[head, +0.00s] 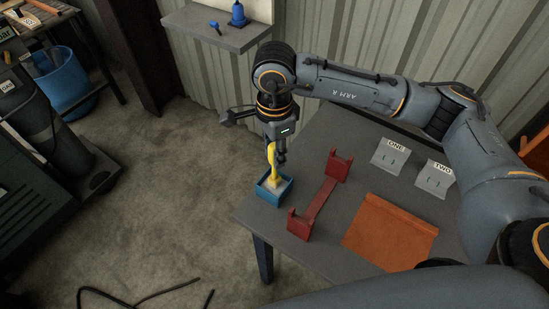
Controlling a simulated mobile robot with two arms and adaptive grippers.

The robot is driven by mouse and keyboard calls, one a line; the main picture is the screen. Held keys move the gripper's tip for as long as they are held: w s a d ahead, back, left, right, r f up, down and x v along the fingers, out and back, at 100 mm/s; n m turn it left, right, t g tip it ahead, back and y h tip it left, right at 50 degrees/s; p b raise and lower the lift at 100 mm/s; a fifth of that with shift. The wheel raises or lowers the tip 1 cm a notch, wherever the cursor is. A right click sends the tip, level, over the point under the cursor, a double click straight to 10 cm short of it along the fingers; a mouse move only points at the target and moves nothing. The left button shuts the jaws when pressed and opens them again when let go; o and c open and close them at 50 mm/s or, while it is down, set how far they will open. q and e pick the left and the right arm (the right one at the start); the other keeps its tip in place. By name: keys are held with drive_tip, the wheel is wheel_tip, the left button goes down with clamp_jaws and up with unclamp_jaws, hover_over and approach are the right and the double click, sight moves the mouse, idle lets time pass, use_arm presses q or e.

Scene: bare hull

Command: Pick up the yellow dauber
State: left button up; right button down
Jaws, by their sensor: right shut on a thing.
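The yellow dauber (272,163) stands upright with its lower end in a small blue open box (268,194) at the left corner of the grey table. My right gripper (277,158) reaches down from above and is shut on the dauber's upper part. The gripper's fingers partly hide the dauber's top. Whether its lower end touches the box bottom I cannot tell. My left gripper is not in view.
A red stand (316,202) sits just right of the box. An orange mat (389,232) and grey holders marked ONE (391,156) and TWO (434,178) lie farther right. A wall shelf (217,29) holds blue items. Open floor lies left of the table (330,245).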

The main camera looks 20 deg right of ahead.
drive_tip(key=shift+w+r+b, duration=0.1)
drive_tip(key=shift+r+b, duration=0.5)
drive_tip(key=shift+b, duration=0.1)
drive_tip(key=s+a+r+b, duration=0.4)
drive_tip(key=a+r, duration=0.6)
drive_tip(key=a, duration=0.3)
drive_tip(key=shift+s+r+b, duration=0.2)
drive_tip(key=shift+s+b, duration=0.2)
drive_tip(key=shift+s, duration=0.4)
idle(0.4)
